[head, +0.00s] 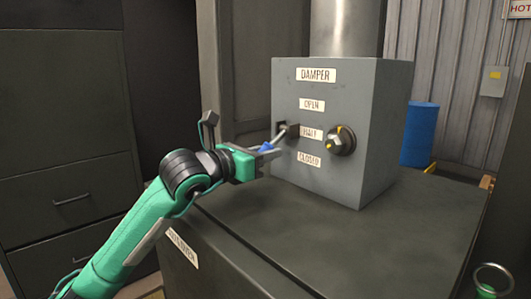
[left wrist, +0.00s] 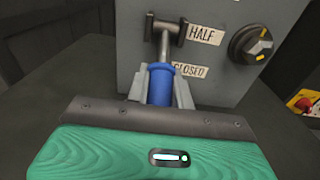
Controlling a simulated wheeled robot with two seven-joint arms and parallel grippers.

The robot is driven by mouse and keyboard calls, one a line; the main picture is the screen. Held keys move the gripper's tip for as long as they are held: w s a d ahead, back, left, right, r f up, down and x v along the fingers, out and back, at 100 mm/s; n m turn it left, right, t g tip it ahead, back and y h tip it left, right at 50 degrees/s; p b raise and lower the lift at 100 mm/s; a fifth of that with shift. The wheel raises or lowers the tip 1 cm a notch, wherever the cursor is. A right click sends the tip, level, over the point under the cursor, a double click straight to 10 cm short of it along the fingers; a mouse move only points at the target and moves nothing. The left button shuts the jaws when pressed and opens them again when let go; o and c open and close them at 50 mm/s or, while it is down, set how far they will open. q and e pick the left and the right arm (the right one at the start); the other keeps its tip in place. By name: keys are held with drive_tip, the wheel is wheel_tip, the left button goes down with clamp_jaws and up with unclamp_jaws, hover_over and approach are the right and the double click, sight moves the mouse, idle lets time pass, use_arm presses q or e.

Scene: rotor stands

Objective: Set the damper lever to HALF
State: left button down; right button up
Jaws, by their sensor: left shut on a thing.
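The damper lever has a blue grip (left wrist: 160,85) and a thin metal rod, which leaves a black bracket (head: 292,130) on the front of the grey damper box (head: 345,190). The rod sticks out toward me and slopes slightly down in the head view. The bracket is level with the HALF label (head: 311,133), between OPEN (head: 312,105) above and CLOSED (head: 308,159) below. I cannot tell the lever's exact angle. My left gripper (head: 268,150) is shut on the blue grip, with one finger on each side in the left wrist view.
A black knob (head: 341,140) with a yellow mark sits right of the lever. The box stands on a dark cabinet top (head: 290,235) with bare room in front. A blue drum (head: 419,135) stands behind at right. Dark drawers (head: 65,200) are at left.

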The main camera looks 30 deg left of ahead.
sight(261, 149)
use_arm(q)
drive_tip(key=shift+s+r+g+p, duration=0.15)
drive_tip(key=shift+r+g+p, duration=0.25)
drive_tip(key=shift+r+p, duration=0.2)
drive_tip(key=r+g+p, duration=0.1)
drive_tip(key=p, duration=0.1)
drive_tip(key=r+g+y+p, duration=0.1)
drive_tip(key=g+p, duration=0.1)
drive_tip(key=p, duration=0.1)
drive_tip(key=shift+s+a+r, duration=0.1)
drive_tip(key=shift+s+a, duration=0.05)
drive_tip(key=shift+s, duration=0.15)
drive_tip(key=shift+s+r+g+y+p, duration=0.1)
drive_tip(key=shift+r+g+y+p, duration=0.25)
drive_tip(key=shift+g+p, duration=0.65)
drive_tip(key=shift+f, duration=0.1)
drive_tip(key=c, duration=1.2)
unclamp_jaws()
drive_tip(key=shift+c, duration=0.2)
drive_tip(key=b+v, duration=0.3)
drive_tip(key=v, duration=1)
drive_tip(key=shift+s+b, duration=0.4)
drive_tip(key=shift+s, duration=0.05)
